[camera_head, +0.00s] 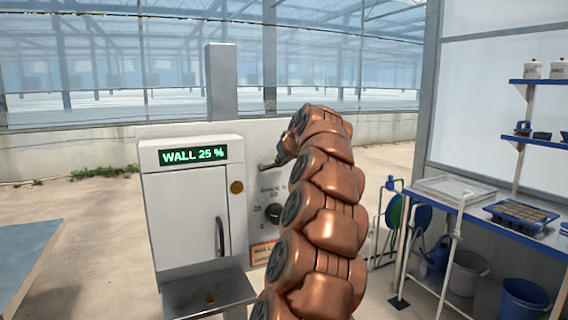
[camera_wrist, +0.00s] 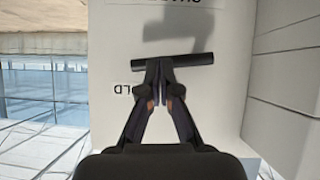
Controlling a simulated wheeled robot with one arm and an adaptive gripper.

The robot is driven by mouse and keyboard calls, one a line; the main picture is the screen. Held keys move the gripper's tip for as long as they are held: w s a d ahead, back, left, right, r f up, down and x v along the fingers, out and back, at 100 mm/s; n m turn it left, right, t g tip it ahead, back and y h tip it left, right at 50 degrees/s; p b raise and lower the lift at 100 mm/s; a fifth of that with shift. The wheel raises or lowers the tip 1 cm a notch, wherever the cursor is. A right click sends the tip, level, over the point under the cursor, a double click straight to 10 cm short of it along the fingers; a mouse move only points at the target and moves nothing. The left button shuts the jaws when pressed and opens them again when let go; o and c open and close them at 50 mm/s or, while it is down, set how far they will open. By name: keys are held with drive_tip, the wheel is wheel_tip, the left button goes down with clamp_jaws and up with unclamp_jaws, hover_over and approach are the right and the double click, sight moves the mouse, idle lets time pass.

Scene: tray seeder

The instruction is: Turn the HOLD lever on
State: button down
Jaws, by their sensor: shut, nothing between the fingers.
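The HOLD lever is a dark straight bar (camera_wrist: 192,61) on a white panel face in the wrist view, lying nearly level across the picture. Part of its label, "LD", shows upside down below it. My gripper (camera_wrist: 159,66) is shut and empty, its fingertips together at the middle of the bar and overlapping it. I cannot tell whether they touch it. In the head view my gripper (camera_head: 272,162) is at the panel (camera_head: 258,150) right of the cabinet, partly hidden by my copper arm. I cannot make out the lever apart from it there.
The white cabinet (camera_head: 186,215) has a display (camera_head: 193,155) reading "WALL 25 %", a door handle (camera_head: 220,236) and a shelf (camera_head: 208,291) below. A dial (camera_head: 273,213) sits under the gripper. A blue-edged bench (camera_head: 480,208) stands right, a table (camera_head: 25,250) left.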

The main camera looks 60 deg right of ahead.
drive_tip(key=shift+w+a+r, duration=0.1)
drive_tip(key=shift+w+a, duration=0.1)
drive_tip(key=shift+a, duration=0.1)
drive_tip(key=b+v, duration=0.3)
drive_tip(key=v, duration=1.1)
drive_tip(key=shift+w+a, duration=0.15)
drive_tip(key=shift+a, duration=0.05)
